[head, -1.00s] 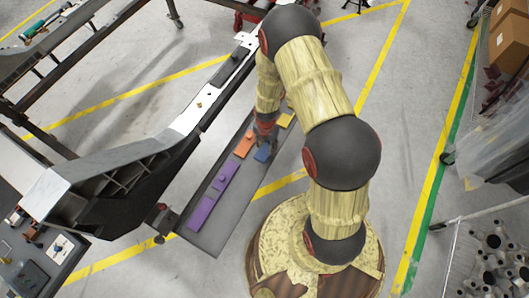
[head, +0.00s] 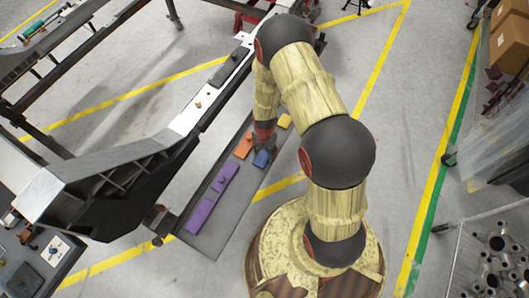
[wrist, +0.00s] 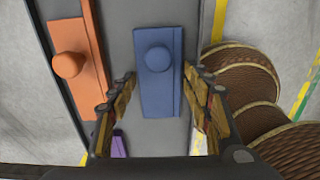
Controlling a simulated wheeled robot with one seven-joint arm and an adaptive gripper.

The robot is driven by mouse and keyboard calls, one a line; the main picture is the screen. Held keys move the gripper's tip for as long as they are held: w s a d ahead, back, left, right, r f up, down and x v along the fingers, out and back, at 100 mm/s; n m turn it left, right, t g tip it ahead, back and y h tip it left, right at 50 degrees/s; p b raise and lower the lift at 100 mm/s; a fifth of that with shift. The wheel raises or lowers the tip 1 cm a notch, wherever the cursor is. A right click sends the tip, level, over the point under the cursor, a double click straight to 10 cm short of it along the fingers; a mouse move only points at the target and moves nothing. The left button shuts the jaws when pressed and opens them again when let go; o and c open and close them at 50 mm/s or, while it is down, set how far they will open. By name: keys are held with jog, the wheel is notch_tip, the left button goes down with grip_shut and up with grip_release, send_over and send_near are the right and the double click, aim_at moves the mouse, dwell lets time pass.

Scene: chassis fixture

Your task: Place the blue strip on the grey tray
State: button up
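The blue strip (wrist: 158,95), a flat bar with a round knob, lies on the grey tray (head: 233,228) and also shows in the head view (head: 261,158). In the wrist view the grey tray (wrist: 117,45) is the surface beneath it. My gripper (wrist: 160,73) is open, with one finger on each side of the strip's lower part and visible gaps to its edges. In the head view my gripper (head: 263,144) is low over the strip, and its fingertips are hard to make out.
An orange strip (wrist: 82,70) with a knob lies left of the blue one. Purple strips (head: 203,212) and a yellow strip (head: 284,121) are also on the tray. The chassis (head: 190,118) runs alongside the tray, with a dark bar (head: 230,67) on it.

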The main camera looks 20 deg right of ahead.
notch_tip(320, 180, up, 12)
jog(key=p, duration=0.4)
notch_tip(320, 180, up, 28)
jog(key=m+t, duration=0.3)
jog(key=m, duration=0.8)
send_over(264, 154)
jog(key=a, duration=0.2)
jog(key=s+a+r+m+t, duration=0.2)
jog(key=s+r+m, duration=1.2)
jog(key=s+r, duration=0.3)
jog(key=shift+s+a+r+t, duration=0.25)
jog(key=shift+s+a+t, duration=0.05)
jog(key=shift+s+a, duration=0.05)
